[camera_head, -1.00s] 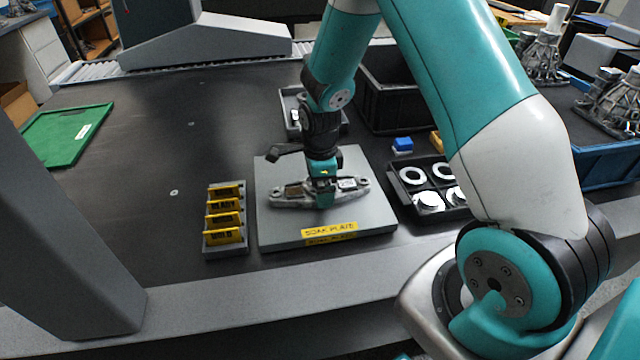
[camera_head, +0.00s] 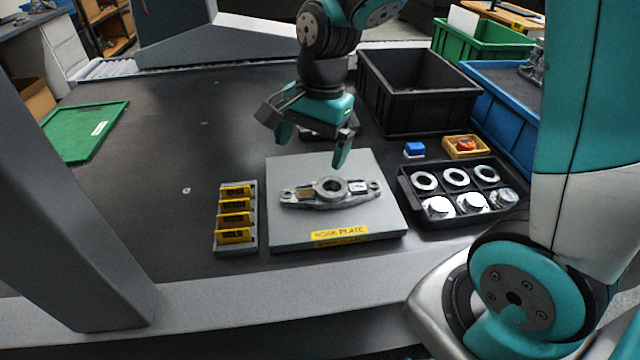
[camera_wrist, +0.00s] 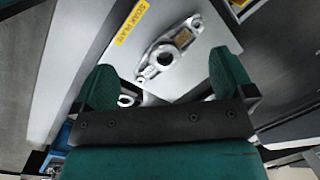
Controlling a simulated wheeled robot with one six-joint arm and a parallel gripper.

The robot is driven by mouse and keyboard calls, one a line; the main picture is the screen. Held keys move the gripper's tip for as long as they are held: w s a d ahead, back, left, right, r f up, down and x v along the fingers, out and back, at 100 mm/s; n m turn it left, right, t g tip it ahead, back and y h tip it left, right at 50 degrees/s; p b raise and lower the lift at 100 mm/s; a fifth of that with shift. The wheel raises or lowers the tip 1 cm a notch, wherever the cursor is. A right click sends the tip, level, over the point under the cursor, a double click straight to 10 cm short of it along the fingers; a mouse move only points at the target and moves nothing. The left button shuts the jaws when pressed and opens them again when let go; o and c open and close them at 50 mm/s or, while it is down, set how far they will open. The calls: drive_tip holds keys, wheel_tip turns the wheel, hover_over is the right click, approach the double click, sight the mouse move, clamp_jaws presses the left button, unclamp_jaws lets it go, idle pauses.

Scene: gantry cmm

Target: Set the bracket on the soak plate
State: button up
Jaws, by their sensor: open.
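The bracket (camera_head: 312,194), a grey metal casting with a round central ring and a lug at each end, lies flat on the soak plate (camera_head: 300,232). The plate is a grey slab with a yellow label at its front edge. My gripper (camera_head: 312,152) is open and empty, above and behind the bracket and apart from it. In the wrist view the bracket (camera_wrist: 163,62) lies on the soak plate (camera_wrist: 205,40), beyond my open fingers (camera_wrist: 165,88).
A rack of yellow-tagged pieces (camera_head: 222,246) stands left of the plate. A black tray of rings and discs (camera_head: 408,205) stands right, with a blue block (camera_head: 414,149) and a small orange bin (camera_head: 447,152) behind. A black crate (camera_head: 420,112) stands behind.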

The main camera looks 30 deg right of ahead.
drive_tip(key=s+a+r+n+y, duration=0.1)
drive_tip(key=s+a+r+n, duration=0.2)
drive_tip(key=s+n, duration=0.5)
drive_tip(key=s+a+r+n+y, duration=0.1)
drive_tip(key=s+a+r+n, duration=0.2)
drive_tip(key=s+a+n, duration=0.3)
drive_tip(key=s+n, duration=0.2)
drive_tip(key=n, duration=0.3)
drive_tip(key=shift+s+r+y, duration=0.2)
drive_tip(key=shift+s+y, duration=0.1)
drive_tip(key=shift+s, duration=0.05)
